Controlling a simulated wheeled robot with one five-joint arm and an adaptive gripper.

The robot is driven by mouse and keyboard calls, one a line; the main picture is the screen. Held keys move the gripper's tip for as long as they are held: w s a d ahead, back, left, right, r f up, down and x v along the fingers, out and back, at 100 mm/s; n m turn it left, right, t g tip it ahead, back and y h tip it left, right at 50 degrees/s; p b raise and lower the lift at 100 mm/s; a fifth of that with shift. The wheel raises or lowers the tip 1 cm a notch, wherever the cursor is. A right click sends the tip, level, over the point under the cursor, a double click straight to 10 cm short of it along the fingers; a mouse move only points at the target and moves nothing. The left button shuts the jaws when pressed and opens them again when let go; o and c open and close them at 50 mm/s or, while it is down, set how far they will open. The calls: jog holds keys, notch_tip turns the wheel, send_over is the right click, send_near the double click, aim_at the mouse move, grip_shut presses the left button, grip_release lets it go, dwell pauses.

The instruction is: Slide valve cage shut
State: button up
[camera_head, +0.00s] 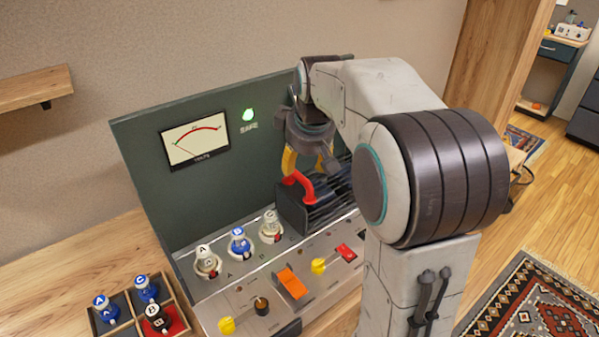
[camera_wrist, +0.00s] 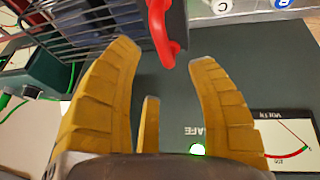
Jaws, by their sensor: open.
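The valve cage (camera_head: 292,210) is a dark barred box with a red handle (camera_head: 297,183). It stands on the panel to the right of three uncovered valves in sockets, labelled A (camera_head: 206,260), B (camera_head: 239,243) and C (camera_head: 270,228). My gripper (camera_head: 308,165) is open just above and behind the red handle, its yellow fingers pointing down. In the wrist view, the cage bars (camera_wrist: 95,25) are at upper left, and the red handle (camera_wrist: 163,35) is ahead of the gap between my gripper's fingertips (camera_wrist: 165,58). My arm hides the cage's right part.
A wooden tray (camera_head: 186,304) with several valves is at lower left. A meter (camera_head: 194,138) and lit green SAFE lamp (camera_head: 248,115) are on the back panel.

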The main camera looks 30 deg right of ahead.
aim_at(300, 174)
jog(key=shift+x, duration=3.2)
grip_shut()
